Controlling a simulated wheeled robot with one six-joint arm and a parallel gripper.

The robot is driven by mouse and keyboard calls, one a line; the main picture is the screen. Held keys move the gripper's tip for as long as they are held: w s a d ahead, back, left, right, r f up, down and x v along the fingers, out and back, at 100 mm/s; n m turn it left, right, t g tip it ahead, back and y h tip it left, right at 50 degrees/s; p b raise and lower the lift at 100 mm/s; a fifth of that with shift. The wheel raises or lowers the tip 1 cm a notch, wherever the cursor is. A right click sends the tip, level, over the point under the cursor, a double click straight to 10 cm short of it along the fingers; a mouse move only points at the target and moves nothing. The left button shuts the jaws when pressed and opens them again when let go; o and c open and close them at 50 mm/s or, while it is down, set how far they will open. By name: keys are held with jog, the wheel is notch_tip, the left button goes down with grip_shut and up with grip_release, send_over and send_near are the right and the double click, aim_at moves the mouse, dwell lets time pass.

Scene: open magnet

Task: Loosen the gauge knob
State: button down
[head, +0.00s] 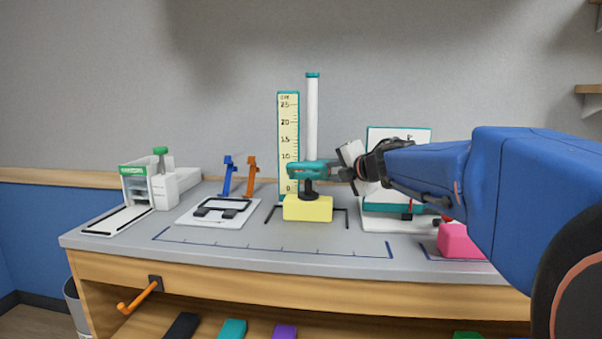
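The height gauge has a cream scale (289,130) with a teal frame and a white post (312,120) with a teal cap. A teal carriage (306,169) sits low on the post, with a dark foot (309,190) below it. The foot appears to rest on a yellow block (307,208). My gripper (345,172) is at the right end of the carriage, reaching in from the right. The gauge knob cannot be made out; my gripper covers that end. Whether the fingers are closed on it is too small to tell.
A white machine with a green sign (133,171) stands at the left. Blue (228,176) and orange (252,176) clamps stand behind a white plate (214,217). A white-and-teal stand (398,142) and a pink block (457,241) are near my arm.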

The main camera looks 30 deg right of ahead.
jog(key=shift+w+a+r+n+g+h, duration=0.1)
jog(key=shift+a+r+n+g+h, duration=0.05)
jog(key=shift+n+g+h, duration=0.55)
jog(key=shift+w+a+r+n+g+h, duration=0.15)
jog(key=shift+n+g+h, duration=0.35)
jog(key=shift+n+g, duration=0.35)
jog(key=shift+s+d+n, duration=0.1)
jog(key=shift+n, duration=0.15)
jog(key=c, duration=1.5)
grip_release()
jog(key=shift+c, duration=0.2)
jog(key=shift+s+d+f+m+t+y, duration=0.1)
jog(key=shift+d+f+m+t+y, duration=0.05)
jog(key=shift+m+t+y, duration=0.6)
jog(key=shift+m+t, duration=0.3)
jog(key=shift+m, duration=0.15)
